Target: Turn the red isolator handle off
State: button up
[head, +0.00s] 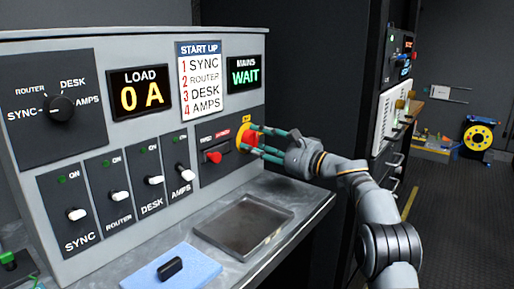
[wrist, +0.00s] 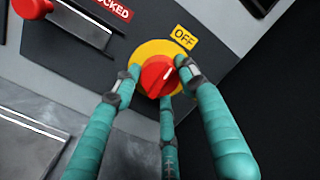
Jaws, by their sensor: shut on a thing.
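A yellow OFF label (wrist: 184,37) sits beside the disc. In the wrist view the pointer line slants up and right, toward the label. My gripper (wrist: 160,78) has teal fingers closed around the knob, with one finger on each side and one below. In the head view my gripper (head: 254,141) reaches the handle (head: 245,139) from the right, and its fingers partly cover it.
A red-handled slider (head: 213,157) with a red label is just left of the isolator. The panel also has several white toggle switches (head: 120,197), a black rotary knob (head: 59,108) and a MAINS display (head: 244,73) reading WAIT. A shallow metal tray (head: 205,237) and a blue pad (head: 190,275) lie below.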

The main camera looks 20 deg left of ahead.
jog(key=shift+s+a+n, duration=0.15)
jog(key=shift+a+n, duration=0.05)
jog(key=shift+n, duration=0.2)
jog(key=o, duration=1.1)
jog(key=shift+s+r, duration=0.15)
jog(key=shift+s, duration=0.05)
jog(key=shift+o, duration=0.2)
jog(key=shift+w+d, duration=0.15)
jog(key=shift+w, duration=0.05)
jog(key=shift+s+d, duration=0.1)
jog(key=shift+d, duration=0.25)
jog(key=v, duration=1.1)
jog(key=shift+f, duration=0.2)
jog(key=x, duration=1.2)
